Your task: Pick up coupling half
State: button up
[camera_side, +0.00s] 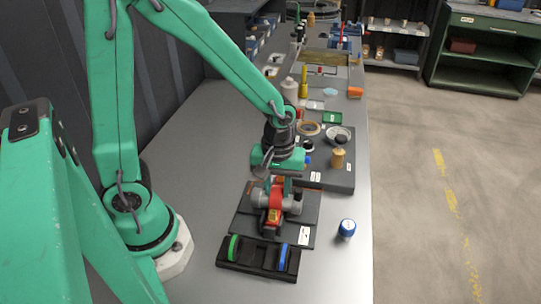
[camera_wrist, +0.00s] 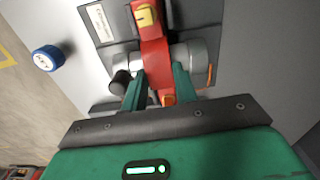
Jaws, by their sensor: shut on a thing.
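My gripper (camera_side: 277,177) is low over the red and grey pump (camera_side: 275,199) on the dark base plate (camera_side: 246,224). In the wrist view, its two green fingers (camera_wrist: 157,88) reach down at the pump's middle, one on each side of a small orange-red piece (camera_wrist: 168,100). The gripper is shut on this piece, which seems to be the coupling half; the fingers hide part of it. It is close against the pump, and I cannot tell whether it touches. The red pump body also shows in the wrist view (camera_wrist: 153,52), with grey cylinders on both sides.
A black tray (camera_side: 258,262) with a green ring (camera_side: 233,248) and a blue ring (camera_side: 283,257) is in front. A blue-and-white can (camera_side: 347,229) stands to the right. Another dark board (camera_side: 330,177) with several parts is behind. The front right of the table is mostly clear.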

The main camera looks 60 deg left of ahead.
aim_at(278, 190)
jog(key=shift+r, duration=0.1)
jog(key=shift+r, duration=1.05)
notch_tip(278, 190, up, 2)
jog(key=s+d+r, duration=0.6)
jog(key=s+d, duration=0.1)
jog(key=d, duration=0.2)
jog(key=shift+s+r, duration=0.3)
jog(key=shift+r, duration=0.05)
jog(key=shift+w+a, duration=0.1)
jog(key=shift+w, duration=0.1)
